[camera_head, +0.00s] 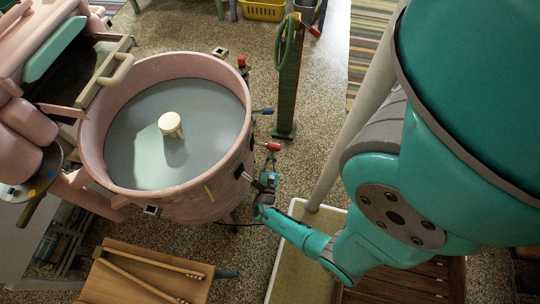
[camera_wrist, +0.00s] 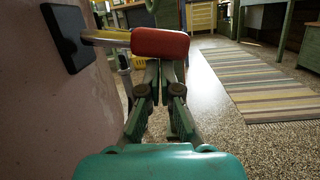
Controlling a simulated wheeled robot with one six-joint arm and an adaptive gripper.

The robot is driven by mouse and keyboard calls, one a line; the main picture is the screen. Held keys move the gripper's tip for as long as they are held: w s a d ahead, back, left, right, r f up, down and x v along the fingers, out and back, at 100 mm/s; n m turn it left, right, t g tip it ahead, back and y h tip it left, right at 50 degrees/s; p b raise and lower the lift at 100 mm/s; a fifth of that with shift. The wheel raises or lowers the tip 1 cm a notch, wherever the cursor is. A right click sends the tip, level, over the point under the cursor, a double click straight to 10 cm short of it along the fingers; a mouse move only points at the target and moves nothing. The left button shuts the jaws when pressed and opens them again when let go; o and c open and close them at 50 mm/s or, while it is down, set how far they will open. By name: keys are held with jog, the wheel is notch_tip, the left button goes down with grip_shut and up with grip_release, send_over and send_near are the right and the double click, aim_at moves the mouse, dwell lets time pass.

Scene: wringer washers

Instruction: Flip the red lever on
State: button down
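The red lever (camera_head: 272,147) sticks out from the right side of the pink washer tub (camera_head: 92,135). In the wrist view its red grip (camera_wrist: 160,43) sits on a pale metal rod that runs left to a black plate (camera_wrist: 66,38) on the pink wall. My gripper (camera_head: 270,160) is right by the lever, on its near side. In the wrist view my gripper's fingers (camera_wrist: 162,75) are close together, with a narrow gap and nothing seen held. Their tips are partly hidden by the red grip; I cannot tell whether they touch it.
A blue-handled lever (camera_head: 262,111) and another red knob (camera_head: 242,61) are farther along the tub's rim. A green post with a hose (camera_head: 288,80) stands beyond. A wooden board (camera_head: 135,278) lies at front left. A striped rug (camera_wrist: 255,82) lies on open speckled floor.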

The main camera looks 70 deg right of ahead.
jog(key=shift+a, duration=0.1)
jog(key=v, duration=1.1)
jog(key=shift+a, duration=0.35)
jog(key=shift+s+f, duration=0.1)
